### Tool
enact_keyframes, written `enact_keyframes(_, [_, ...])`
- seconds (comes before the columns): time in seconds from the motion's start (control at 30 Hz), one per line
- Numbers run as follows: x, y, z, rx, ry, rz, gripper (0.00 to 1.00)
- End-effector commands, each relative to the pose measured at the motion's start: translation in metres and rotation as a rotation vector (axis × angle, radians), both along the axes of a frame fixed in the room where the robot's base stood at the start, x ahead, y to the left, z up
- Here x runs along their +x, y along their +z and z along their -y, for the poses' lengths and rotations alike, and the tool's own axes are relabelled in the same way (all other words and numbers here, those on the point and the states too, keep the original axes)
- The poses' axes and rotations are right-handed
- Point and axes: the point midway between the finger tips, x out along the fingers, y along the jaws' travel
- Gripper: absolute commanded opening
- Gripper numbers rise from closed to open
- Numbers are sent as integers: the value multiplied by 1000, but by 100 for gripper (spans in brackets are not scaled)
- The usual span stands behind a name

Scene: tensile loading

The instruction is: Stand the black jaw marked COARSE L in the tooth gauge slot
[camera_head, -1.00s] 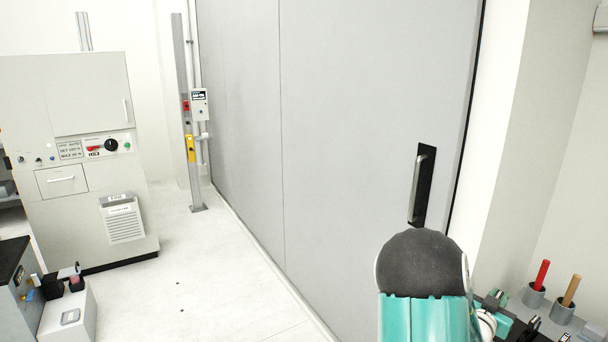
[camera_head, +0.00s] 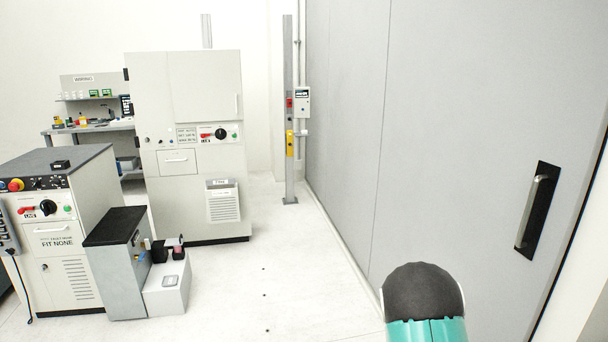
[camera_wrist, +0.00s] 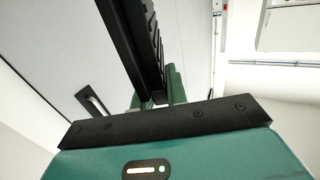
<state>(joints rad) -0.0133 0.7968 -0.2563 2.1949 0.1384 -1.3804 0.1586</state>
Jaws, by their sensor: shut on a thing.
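My gripper (camera_wrist: 158,95) shows in the wrist view, its green fingers closed around a black toothed bar. This black jaw (camera_wrist: 128,32) stretches from the fingers to the top edge, with teeth along its right side. I cannot read any marking on it. In the head view only my arm's teal and dark rounded link shows at the lower right; the gripper is out of that view. I cannot make out a tooth gauge slot in either view.
A low white block (camera_head: 166,296) with small black pieces stands beside a grey box with a black top (camera_head: 115,226). A control cabinet (camera_head: 75,245) marked FIT NONE is at left. A tall cabinet (camera_head: 200,100) stands behind. Open floor (camera_head: 270,275) lies between these and the grey wall.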

Motion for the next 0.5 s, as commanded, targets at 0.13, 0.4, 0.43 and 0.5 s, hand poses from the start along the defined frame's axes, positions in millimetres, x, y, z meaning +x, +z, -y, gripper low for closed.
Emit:
enact_keyframes(0.13, [7, -15, -69, -1, 136, 3, 0])
enact_keyframes(0.4, [4, -30, -145, -2, 287, 6, 0])
enact_keyframes(0.43, [4, -30, -149, -2, 294, 6, 0])
enact_keyframes(0.5, [3, -31, -153, -2, 304, 6, 0])
